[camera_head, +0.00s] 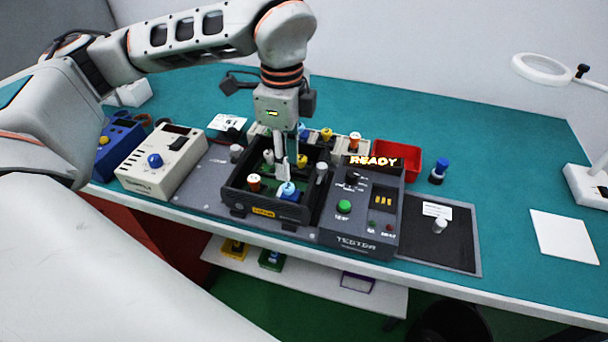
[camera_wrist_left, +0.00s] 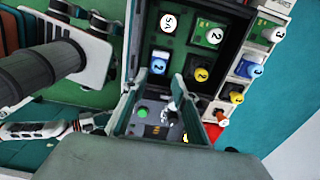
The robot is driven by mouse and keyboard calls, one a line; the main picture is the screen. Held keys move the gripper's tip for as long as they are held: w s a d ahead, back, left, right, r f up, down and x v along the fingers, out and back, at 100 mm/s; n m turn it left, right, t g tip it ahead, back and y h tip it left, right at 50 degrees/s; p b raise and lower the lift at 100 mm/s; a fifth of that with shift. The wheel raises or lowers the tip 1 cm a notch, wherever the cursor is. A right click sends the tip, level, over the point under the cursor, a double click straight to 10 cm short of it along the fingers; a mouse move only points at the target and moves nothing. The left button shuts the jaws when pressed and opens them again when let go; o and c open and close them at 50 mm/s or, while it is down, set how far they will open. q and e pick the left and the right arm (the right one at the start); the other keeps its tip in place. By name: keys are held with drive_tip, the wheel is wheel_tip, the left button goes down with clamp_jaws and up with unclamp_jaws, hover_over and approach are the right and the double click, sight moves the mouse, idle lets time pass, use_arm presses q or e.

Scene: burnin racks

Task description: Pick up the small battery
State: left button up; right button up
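Several round-topped, battery-like pieces sit in a dark open tray (camera_head: 232,201); I cannot tell which one is the small battery. A light-blue-topped piece (camera_head: 288,188) is at the tray's front, with a brown-topped piece (camera_head: 254,183) to its left and a yellow-topped piece (camera_head: 302,160) behind. My left gripper (camera_head: 284,174) points down over the tray, just above the blue-topped piece. Its fingers look apart, with nothing clearly held between them. In the left wrist view the gripper (camera_wrist_left: 184,88) also shows, with a blue piece (camera_wrist_left: 160,63) and a yellow piece (camera_wrist_left: 202,72) beyond. My right gripper is not visible.
A tester (camera_head: 370,238) with a lit READY sign stands right of the tray. Farther right are a red bin (camera_head: 400,152) and a black mat (camera_head: 458,250) bearing a pale cylinder (camera_head: 439,226). A beige box (camera_head: 152,177) stands left. The back of the teal bench is mostly clear.

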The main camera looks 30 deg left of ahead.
sight(288, 186)
use_arm(q)
drive_tip(key=shift+s+f, duration=0.25)
drive_tip(key=shift+f, duration=1.15)
wheel_tip(288, 186, down, 5)
drive_tip(key=shift+w+r+p, duration=0.1)
drive_tip(key=shift+p, duration=0.25)
drive_tip(key=c, duration=0.7)
clamp_jaws()
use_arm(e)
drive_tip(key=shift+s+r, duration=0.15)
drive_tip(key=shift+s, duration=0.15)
